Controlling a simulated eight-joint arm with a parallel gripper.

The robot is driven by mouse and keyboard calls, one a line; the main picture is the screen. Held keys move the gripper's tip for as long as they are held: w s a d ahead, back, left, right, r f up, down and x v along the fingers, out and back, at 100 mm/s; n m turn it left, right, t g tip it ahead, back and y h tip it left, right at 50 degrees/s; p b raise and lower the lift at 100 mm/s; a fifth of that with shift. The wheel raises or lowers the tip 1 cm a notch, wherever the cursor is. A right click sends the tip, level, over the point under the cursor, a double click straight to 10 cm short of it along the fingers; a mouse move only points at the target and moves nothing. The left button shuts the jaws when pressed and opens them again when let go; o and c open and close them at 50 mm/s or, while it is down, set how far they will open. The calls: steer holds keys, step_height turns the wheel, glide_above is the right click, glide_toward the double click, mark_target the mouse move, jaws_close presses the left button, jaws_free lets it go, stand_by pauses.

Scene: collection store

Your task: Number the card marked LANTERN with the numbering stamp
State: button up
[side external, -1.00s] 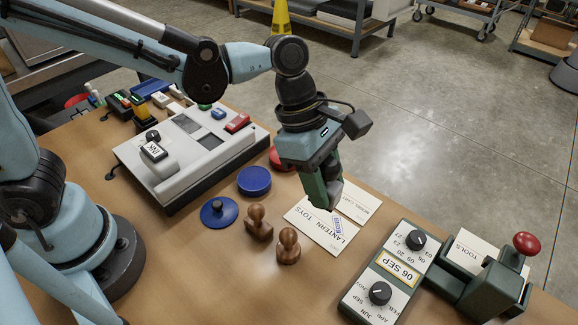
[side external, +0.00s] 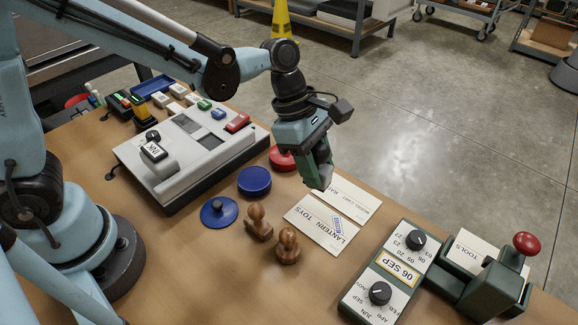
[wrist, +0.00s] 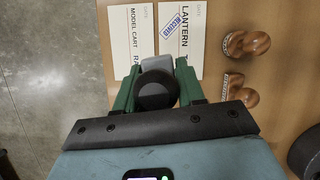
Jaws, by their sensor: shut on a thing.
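The card marked LANTERN TOYS (side external: 312,226) lies flat on the table and bears a small blue boxed mark. It also shows in the wrist view (wrist: 190,62), partly covered by my gripper. My gripper (side external: 318,168) is raised above the table by the far end of the cards. In the wrist view its green fingers are shut on a stamp with a round dark knob (wrist: 157,90) and a grey body. I cannot tell from these frames whether this is the numbering stamp. Its underside is hidden.
A MODEL CART card (side external: 357,204) lies beside the LANTERN card. Two wooden stamps (side external: 288,247), a blue pad (side external: 254,180) and a red pad (side external: 281,160) stand close by. A grey inking machine (side external: 205,175), a date device (side external: 383,270) and a red-knobbed press (side external: 500,280) flank them.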

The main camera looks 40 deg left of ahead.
steer(key=shift+s+f, duration=0.25)
steer(key=shift+f, duration=0.95)
steer(key=shift+s+f, duration=0.2)
steer(key=shift+f, duration=0.95)
steer(key=shift+f, duration=0.55)
steer(key=shift+r, duration=0.1)
steer(key=shift+r, duration=3.4)
